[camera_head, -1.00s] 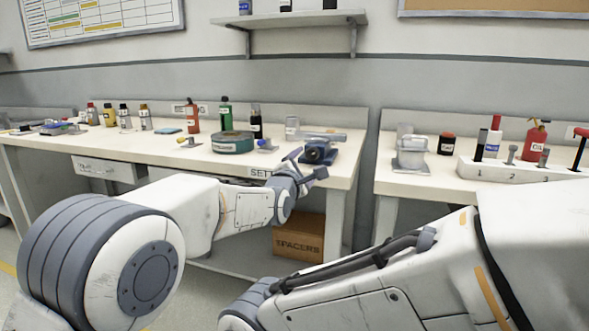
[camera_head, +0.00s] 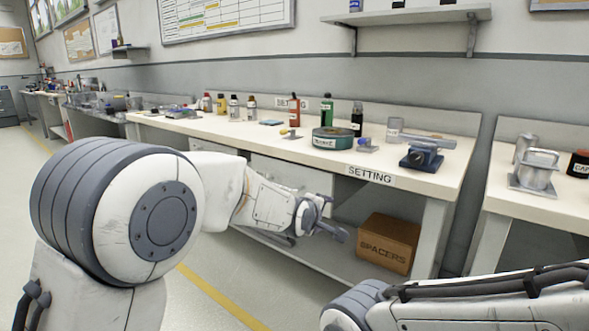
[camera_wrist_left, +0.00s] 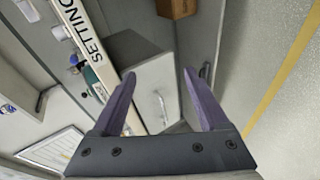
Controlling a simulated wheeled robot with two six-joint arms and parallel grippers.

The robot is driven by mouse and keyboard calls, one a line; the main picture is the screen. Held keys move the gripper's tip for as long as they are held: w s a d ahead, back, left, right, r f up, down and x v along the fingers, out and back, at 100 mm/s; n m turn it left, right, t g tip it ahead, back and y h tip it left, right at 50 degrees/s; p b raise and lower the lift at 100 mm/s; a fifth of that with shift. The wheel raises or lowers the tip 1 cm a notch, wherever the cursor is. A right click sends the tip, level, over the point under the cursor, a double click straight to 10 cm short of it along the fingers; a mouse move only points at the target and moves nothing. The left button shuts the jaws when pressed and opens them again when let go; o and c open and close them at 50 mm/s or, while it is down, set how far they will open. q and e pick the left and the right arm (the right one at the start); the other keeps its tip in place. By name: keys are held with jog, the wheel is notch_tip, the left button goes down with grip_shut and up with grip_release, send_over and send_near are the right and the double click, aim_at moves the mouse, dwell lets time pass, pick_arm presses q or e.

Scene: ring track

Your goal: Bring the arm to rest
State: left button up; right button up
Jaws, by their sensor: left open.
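My left arm comes in from the left in the head view. Its gripper (camera_head: 335,218) hangs in front of the bench marked SETTING (camera_head: 369,174), lower than the bench top. In the left wrist view the two fingers of the left gripper (camera_wrist_left: 155,98) are spread apart with nothing between them. Beyond them are a grey drawer front (camera_wrist_left: 135,85) and the bench edge with its label. My right arm (camera_head: 460,300) shows at the lower right of the head view, but its gripper is out of view.
The bench top holds several bottles, a round green tin (camera_head: 332,138) and a blue vise-like device (camera_head: 421,157). A SPACERS box (camera_head: 388,243) sits on the lower shelf. A second bench (camera_head: 545,205) stands at the right. The floor (camera_head: 215,270) in front is clear, with a yellow line.

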pick_arm(q)
jog(key=s+a+f+m+g+y, duration=0.25)
jog(key=s+a+f, duration=0.2)
jog(key=a, duration=0.35)
jog(key=s+a+f+m+g+y, duration=0.1)
jog(key=s+a+f+m, duration=0.3)
jog(key=a, duration=0.4)
jog(key=s+a+f+m+g+y, duration=0.1)
jog(key=s+a+f+g, duration=0.1)
jog(key=s+a+f, duration=0.3)
jog(key=s+a+m+g, duration=0.2)
jog(key=s, duration=0.6)
jog(key=s+a+f+m+g+y, duration=0.1)
jog(key=s+a+f, duration=0.25)
jog(key=s, duration=0.25)
jog(key=s+d+r+m+g+h+p, duration=0.1)
jog(key=s+d+r+m, duration=0.35)
jog(key=s+d, duration=0.25)
jog(key=s+d+r+m+g+p, duration=0.1)
jog(key=s+d+r+m+g, duration=0.15)
jog(key=s+d+r, duration=0.35)
notch_tip(320, 180, up, 37)
jog(key=p, duration=3.8)
jog(key=shift+s+d+f+t, duration=0.2)
jog(key=shift+s+d+t, duration=0.05)
jog(key=shift+d+t, duration=0.1)
